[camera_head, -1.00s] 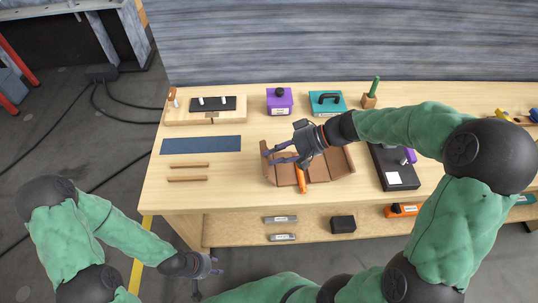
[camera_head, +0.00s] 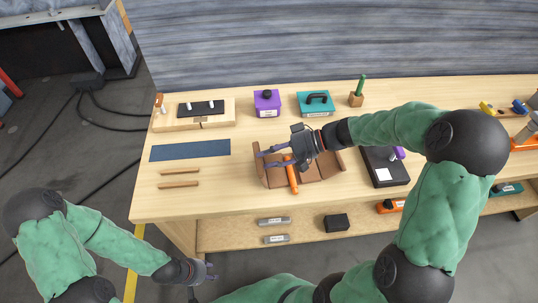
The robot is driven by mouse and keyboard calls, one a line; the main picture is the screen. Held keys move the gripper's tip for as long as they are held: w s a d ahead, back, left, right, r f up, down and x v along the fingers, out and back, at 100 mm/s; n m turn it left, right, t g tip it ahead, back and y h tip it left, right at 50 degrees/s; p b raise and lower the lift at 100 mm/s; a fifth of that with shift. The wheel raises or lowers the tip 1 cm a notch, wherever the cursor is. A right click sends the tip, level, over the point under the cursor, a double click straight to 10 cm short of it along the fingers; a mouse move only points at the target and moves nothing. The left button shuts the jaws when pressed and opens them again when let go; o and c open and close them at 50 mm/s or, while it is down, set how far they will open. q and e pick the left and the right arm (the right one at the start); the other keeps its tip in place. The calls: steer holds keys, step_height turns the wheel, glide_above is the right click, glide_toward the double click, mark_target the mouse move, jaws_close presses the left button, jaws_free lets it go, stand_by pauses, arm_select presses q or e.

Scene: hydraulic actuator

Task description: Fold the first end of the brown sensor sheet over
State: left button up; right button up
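The brown sensor sheet (camera_head: 311,172) lies on the workbench, its left and right ends standing up from its flat middle. An orange cylinder (camera_head: 292,179) lies across the sheet. My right gripper (camera_head: 260,159) is over the left part of the sheet, its two fingers spread and pointing left at the raised left end. The fingers overlap that end in the picture; whether they touch it I cannot tell. My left gripper (camera_head: 204,281) hangs low in front of the workbench, away from the sheet. Its fingers look apart and empty.
A dark blue mat (camera_head: 190,150) and two wooden sticks (camera_head: 179,178) lie left of the sheet. A black tray (camera_head: 386,166) stands to its right. A purple box (camera_head: 267,104) and a teal box (camera_head: 315,104) stand behind. The tabletop (camera_head: 220,195) front left is clear.

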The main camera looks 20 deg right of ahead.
steer(key=shift+p+v, duration=0.65)
steer(key=shift+v, duration=2.35)
steer(key=o, duration=0.5)
steer(key=shift+o, duration=0.2)
steer(key=shift+d, duration=0.15)
steer(key=p+v, duration=0.1)
steer(key=v, duration=0.6)
steer(key=shift+d+p, duration=0.3)
steer(key=shift+p, duration=0.1)
steer(key=shift+s+r, duration=0.1)
steer(key=shift+r, duration=0.05)
